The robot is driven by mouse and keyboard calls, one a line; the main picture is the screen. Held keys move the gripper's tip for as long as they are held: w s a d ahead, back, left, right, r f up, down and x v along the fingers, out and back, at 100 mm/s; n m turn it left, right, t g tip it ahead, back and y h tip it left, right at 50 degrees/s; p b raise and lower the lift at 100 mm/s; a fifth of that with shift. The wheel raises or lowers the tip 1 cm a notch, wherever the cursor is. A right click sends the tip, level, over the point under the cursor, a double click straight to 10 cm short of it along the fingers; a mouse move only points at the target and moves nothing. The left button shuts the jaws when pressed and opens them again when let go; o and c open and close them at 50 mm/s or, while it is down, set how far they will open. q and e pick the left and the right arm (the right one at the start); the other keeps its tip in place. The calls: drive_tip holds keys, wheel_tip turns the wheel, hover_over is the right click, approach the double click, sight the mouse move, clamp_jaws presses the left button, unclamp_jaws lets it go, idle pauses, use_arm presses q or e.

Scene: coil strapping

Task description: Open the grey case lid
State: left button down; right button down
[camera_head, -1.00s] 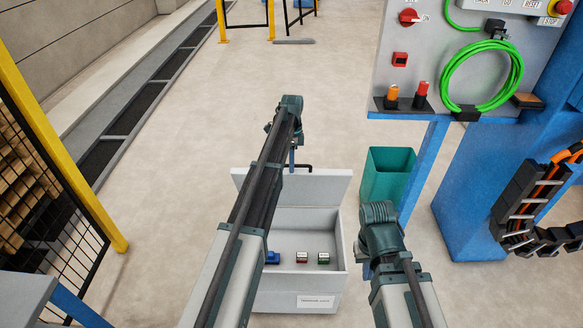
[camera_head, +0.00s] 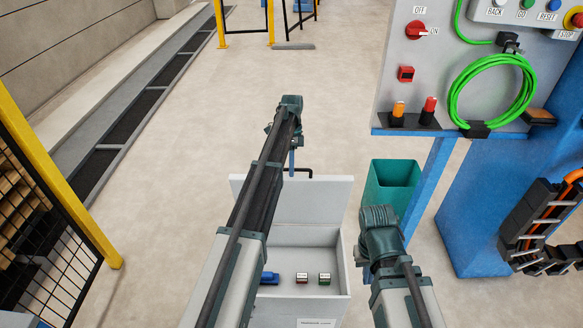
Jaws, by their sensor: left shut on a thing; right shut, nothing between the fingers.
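The grey case (camera_head: 346,260) stands on the floor in the middle of the view, open at the top. Its lid (camera_head: 320,200) stands raised at the far side, with a black handle (camera_head: 304,170) at its top edge. My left gripper (camera_head: 292,168) reaches over the case and is shut on the handle; my arm hides the case's left part. My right gripper (camera_head: 367,272) is shut and empty at the case's right side, mostly hidden by its own wrist.
Inside the case lie a blue item (camera_head: 270,278), a red-and-white item (camera_head: 301,278) and a green-and-white item (camera_head: 324,279). A teal bin (camera_head: 390,183) stands right of the case, beside the blue machine frame (camera_head: 470,220). The floor (camera_head: 170,200) to the left is clear.

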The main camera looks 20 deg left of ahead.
use_arm(q)
drive_tip(key=shift+w, duration=0.1)
drive_tip(key=c, duration=0.8)
unclamp_jaws()
drive_tip(key=shift+f, duration=0.1)
drive_tip(key=shift+c, duration=0.2)
drive_tip(key=shift+w+r+p, duration=0.1)
drive_tip(key=shift+r+p, duration=0.45)
drive_tip(key=p+v, duration=1.2)
drive_tip(key=shift+w+r, duration=0.2)
drive_tip(key=shift+r, duration=0.15)
